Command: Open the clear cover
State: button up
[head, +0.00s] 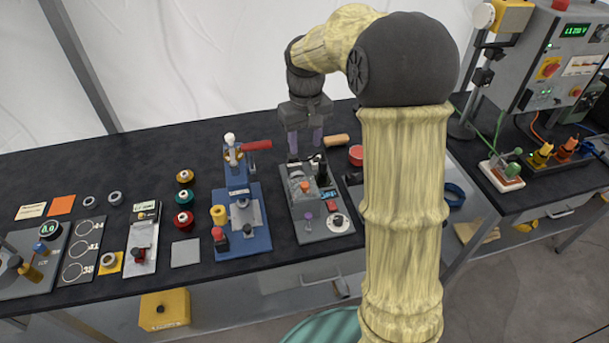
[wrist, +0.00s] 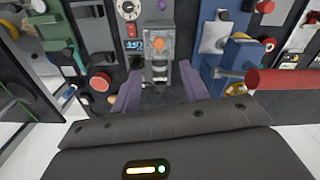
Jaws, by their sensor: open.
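A grey control panel (head: 318,226) stands on the bench with an orange button (head: 305,186) on it. A see-through cover (head: 297,176) seems to lie around this button; its edges are faint, and I cannot tell its exact position. In the wrist view the orange button (wrist: 158,44) shows inside a pale frame, the cover (wrist: 160,30). My gripper (head: 305,143) is above the far end of the panel, pointing down.
A blue press with a red handle (head: 257,145) stands close on the left of the panel. A red round part (head: 356,155) and a wooden cylinder (head: 336,140) lie behind on the right. The bench top (head: 110,180) holds several other fixtures. My arm hides some of the bench's right part.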

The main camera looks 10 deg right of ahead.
aim_at(305, 184)
jog(key=shift+w+d+r, duration=0.15)
jog(key=shift+w+r, duration=0.55)
jog(key=shift+w, duration=0.15)
notch_tip(305, 184, down, 17)
jog(key=p, duration=0.3)
jog(key=shift+f, duration=0.2)
grip_shut()
